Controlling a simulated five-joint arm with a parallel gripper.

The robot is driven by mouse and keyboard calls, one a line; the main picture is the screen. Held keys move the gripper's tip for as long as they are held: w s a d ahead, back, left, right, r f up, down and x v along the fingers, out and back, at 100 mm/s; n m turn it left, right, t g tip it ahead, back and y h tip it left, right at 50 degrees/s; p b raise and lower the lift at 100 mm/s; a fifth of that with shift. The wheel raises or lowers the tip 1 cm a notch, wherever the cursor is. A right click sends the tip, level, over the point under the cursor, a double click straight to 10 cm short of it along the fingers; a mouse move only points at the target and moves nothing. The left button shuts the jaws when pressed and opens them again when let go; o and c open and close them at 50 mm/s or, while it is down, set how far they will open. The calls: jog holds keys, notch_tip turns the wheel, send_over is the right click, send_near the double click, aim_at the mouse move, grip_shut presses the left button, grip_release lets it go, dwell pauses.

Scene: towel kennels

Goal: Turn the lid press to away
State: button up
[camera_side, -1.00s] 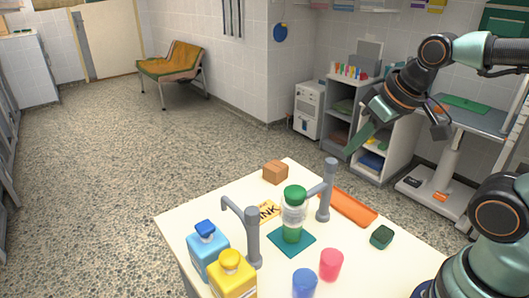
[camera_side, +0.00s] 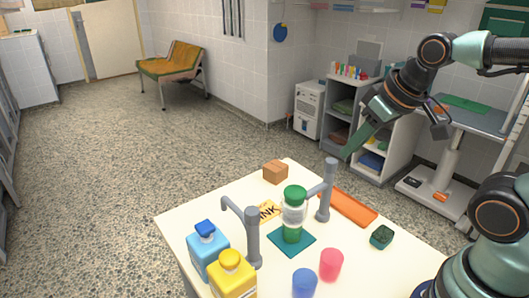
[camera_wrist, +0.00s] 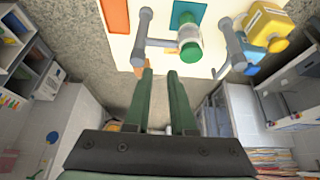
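Two grey posts with side arms stand on the white table. I cannot tell for certain which is the lid press. The right post (camera_side: 325,204) has an arm reaching left to the green-lidded bottle (camera_side: 292,219). The left post (camera_side: 253,248) has an arm pointing back-left with a bent-down end. The bottle stands upright on a teal mat (camera_side: 305,243). My gripper (camera_side: 349,154) is in the air behind and right of the right post, touching nothing. In the wrist view my gripper (camera_wrist: 160,72) has two green fingers apart and empty, pointing toward the posts.
A blue bottle (camera_side: 207,254) and yellow bottle (camera_side: 232,276) stand front left. Pink (camera_side: 331,264) and blue (camera_side: 304,284) cups are at the front. An orange tray (camera_side: 350,208), dark green block (camera_side: 381,237) and brown box (camera_side: 275,172) lie around the posts.

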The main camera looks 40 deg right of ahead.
aim_at(332, 160)
jog(key=o, duration=0.5)
jog(key=shift+w+d+r, duration=0.1)
jog(key=shift+w+r, duration=0.05)
jog(key=shift+w, duration=0.05)
jog(key=shift+o, duration=0.4)
jog(key=w+d+r+n+g, duration=0.2)
jog(key=w+n+g, duration=0.3)
jog(key=n, duration=0.3)
jog(key=shift+w+d+r, duration=0.3)
jog(key=shift+w+d, duration=0.55)
jog(key=shift+d, duration=0.05)
jog(key=shift+n+g, duration=0.3)
jog(key=shift+n, duration=0.2)
jog(key=f, duration=0.8)
jog(key=w+f, duration=0.1)
jog(key=f, duration=0.3)
jog(key=shift+d, duration=0.25)
grip_shut()
jog(key=shift+s, duration=0.1)
